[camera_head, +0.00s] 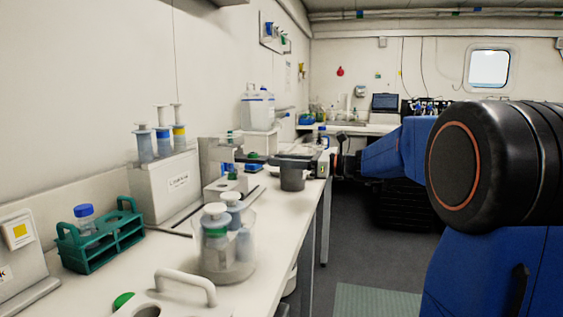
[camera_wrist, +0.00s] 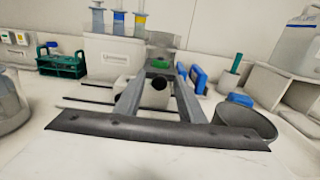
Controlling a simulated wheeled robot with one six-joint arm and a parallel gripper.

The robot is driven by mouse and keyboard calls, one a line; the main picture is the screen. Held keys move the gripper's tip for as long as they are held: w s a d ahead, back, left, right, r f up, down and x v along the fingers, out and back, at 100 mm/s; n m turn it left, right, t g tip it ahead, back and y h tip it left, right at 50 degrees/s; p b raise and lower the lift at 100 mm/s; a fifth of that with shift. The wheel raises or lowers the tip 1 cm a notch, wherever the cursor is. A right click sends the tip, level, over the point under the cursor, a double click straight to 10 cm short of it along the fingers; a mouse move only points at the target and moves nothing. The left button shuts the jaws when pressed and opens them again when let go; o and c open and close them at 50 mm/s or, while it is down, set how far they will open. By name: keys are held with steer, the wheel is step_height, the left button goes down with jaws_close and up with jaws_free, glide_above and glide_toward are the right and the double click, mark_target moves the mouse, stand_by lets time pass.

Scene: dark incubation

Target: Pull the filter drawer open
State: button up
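My gripper (camera_wrist: 163,76) reaches forward in the wrist view, its two grey fingers apart with nothing held between them. In the head view my gripper (camera_head: 277,162) hangs low over the bench, seen from the side. A white box (camera_head: 168,187) with a label stands on the bench, and it also shows in the wrist view (camera_wrist: 103,49). A small white block (camera_wrist: 122,89) with a dark round opening lies beyond and between my fingers. No part is clearly recognisable as the filter drawer or its handle. The fingers partly hide the block.
A dark cup (camera_wrist: 262,124) stands close to the right of my gripper. Syringes (camera_head: 162,140) stand on the box. A teal rack (camera_head: 100,247) and a clear jar (camera_head: 226,262) stand nearer on the bench. Thin dark rods (camera_wrist: 85,102) lie left of my fingers.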

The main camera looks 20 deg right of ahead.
steer(key=shift+d, duration=0.1)
steer(key=v, duration=1.7)
steer(key=shift+s, duration=0.1)
